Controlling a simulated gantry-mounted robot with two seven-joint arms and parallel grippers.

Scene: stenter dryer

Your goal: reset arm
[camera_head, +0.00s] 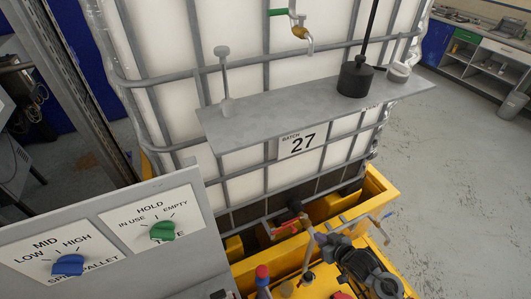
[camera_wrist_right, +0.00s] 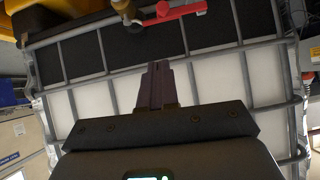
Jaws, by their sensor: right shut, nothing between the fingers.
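My right gripper (camera_head: 335,246) is at the lower right of the head view, above the yellow base and in front of the caged white tank. In the right wrist view its two dark fingers (camera_wrist_right: 155,85) are together and hold nothing. The tank's cage bars and white wall lie beyond the fingers. A red valve lever (camera_wrist_right: 180,11) on a brass fitting (camera_wrist_right: 128,10) shows above the fingertips, apart from them in the picture. The lever also shows in the head view (camera_head: 285,229). I do not see my left gripper.
The white caged tank (camera_head: 245,78) carries a grey shelf (camera_head: 300,112) with a black weighted stand (camera_head: 355,78). A yellow bund (camera_head: 375,190) surrounds its base. A panel with a blue knob (camera_head: 68,265) and a green knob (camera_head: 163,231) stands left. Floor (camera_head: 450,170) at right is open.

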